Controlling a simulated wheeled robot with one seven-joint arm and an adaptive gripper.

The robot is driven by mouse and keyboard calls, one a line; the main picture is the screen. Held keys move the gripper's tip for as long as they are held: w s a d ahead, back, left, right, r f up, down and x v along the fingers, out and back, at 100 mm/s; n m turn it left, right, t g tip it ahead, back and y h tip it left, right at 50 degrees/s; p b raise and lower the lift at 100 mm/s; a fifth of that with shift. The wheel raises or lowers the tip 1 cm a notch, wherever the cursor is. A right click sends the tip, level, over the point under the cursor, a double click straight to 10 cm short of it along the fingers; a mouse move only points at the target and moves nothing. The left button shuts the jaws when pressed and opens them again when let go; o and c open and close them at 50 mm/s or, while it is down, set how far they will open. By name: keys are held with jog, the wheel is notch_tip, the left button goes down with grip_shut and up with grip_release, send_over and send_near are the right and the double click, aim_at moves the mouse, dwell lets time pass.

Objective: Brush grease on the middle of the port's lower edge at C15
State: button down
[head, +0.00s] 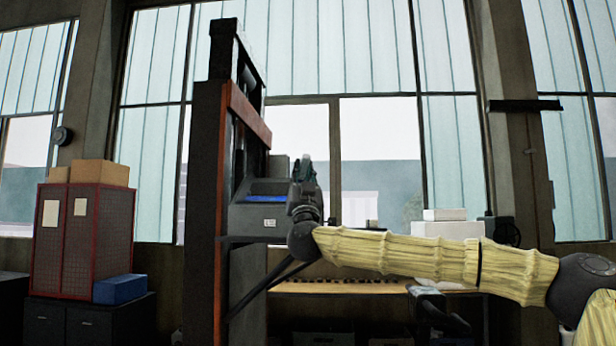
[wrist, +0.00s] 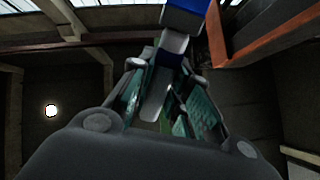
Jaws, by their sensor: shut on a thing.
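My gripper (head: 308,172) points upward in the head view, beside the right side of a grey box with a blue strip (head: 262,198) on its front. A small white label (head: 269,222) on the box is too small to read. In the wrist view, the teal fingers of my gripper (wrist: 167,75) are shut on a pale grey thing with a blue end (wrist: 185,18), probably the brush. It sticks out past the fingertips. No bristle tip or grease can be made out. I cannot tell the port's lower edge or C15 apart.
A tall dark post with a rust-red beam (head: 248,115) stands left of my gripper; the beam shows close in the wrist view (wrist: 262,38). A workbench (head: 340,288) with white boxes (head: 448,230) is behind my arm. A red cabinet (head: 82,240) stands far left.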

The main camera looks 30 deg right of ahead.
jog(key=w+a+b, duration=0.2)
jog(key=w+a, duration=0.6)
jog(key=a, duration=0.4)
jog(key=shift+w+a, duration=0.25)
dwell(1.6)
jog(key=s+a+r, duration=0.2)
jog(key=s+r, duration=0.1)
jog(key=r, duration=0.1)
jog(key=shift+r, duration=0.4)
dwell(0.5)
jog(key=shift+s+a+r, duration=0.25)
jog(key=shift+s+r, duration=0.15)
jog(key=shift+r, duration=0.2)
jog(key=shift+s+a+r, duration=0.25)
jog(key=shift+s+r, duration=0.15)
jog(key=shift+r, duration=0.2)
